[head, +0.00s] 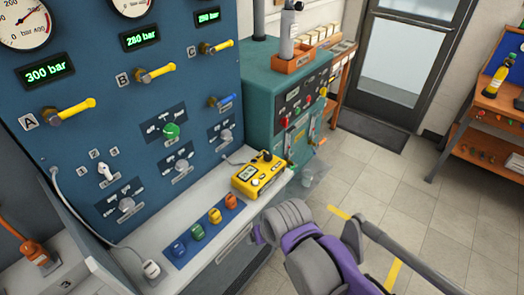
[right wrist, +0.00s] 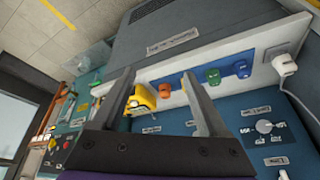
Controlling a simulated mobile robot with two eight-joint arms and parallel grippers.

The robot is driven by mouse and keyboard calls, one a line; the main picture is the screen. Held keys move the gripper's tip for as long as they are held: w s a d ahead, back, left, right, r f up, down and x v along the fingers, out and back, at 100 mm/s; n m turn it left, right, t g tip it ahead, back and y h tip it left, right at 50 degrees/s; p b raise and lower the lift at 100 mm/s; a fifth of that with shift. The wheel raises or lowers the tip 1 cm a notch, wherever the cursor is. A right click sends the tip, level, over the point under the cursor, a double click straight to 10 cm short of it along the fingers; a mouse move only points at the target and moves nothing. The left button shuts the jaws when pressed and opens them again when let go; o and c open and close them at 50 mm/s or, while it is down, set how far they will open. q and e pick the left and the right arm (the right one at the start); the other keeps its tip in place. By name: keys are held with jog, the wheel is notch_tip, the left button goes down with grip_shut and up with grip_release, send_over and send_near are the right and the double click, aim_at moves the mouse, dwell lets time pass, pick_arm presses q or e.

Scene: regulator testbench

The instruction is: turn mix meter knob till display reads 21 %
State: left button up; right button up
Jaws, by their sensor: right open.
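The yellow mix meter (head: 258,176) lies on the right end of the pale ledge in front of the blue panel. It has a small display (head: 247,172) whose reading is too small to make out, and a black knob (head: 267,156) on top. In the right wrist view the yellow meter (right wrist: 143,98) shows between my fingers, partly hidden by one of them. My right gripper (right wrist: 159,76) is open and empty, apart from the meter. In the head view my right arm is in front of the ledge, to the right of and below the meter. My left gripper is not in view.
Blue, green, yellow and orange blocks (head: 197,231) sit on the ledge left of the meter, with a white plug (head: 151,269) beyond. The blue panel (head: 100,95) carries gauges, valves and dials. A teal cabinet (head: 258,85) stands behind the meter. The floor at right is open.

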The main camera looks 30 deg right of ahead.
jog(key=w+d+r+m+g, duration=0.1)
jog(key=w+d+r+m, duration=0.2)
jog(key=w+r, duration=0.5)
jog(key=m+g+p, duration=0.3)
jog(key=m+g, duration=0.1)
jog(key=m, duration=0.7)
send_over(268, 155)
notch_tip(268, 155, down, 6)
pick_arm(q)
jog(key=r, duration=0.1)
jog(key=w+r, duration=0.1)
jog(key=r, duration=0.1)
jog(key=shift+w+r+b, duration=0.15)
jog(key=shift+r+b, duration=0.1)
jog(key=shift+b, duration=0.05)
pick_arm(e)
notch_tip(268, 155, down, 10)
jog(key=shift+r, duration=0.15)
jog(key=shift+c, duration=0.3)
grip_shut()
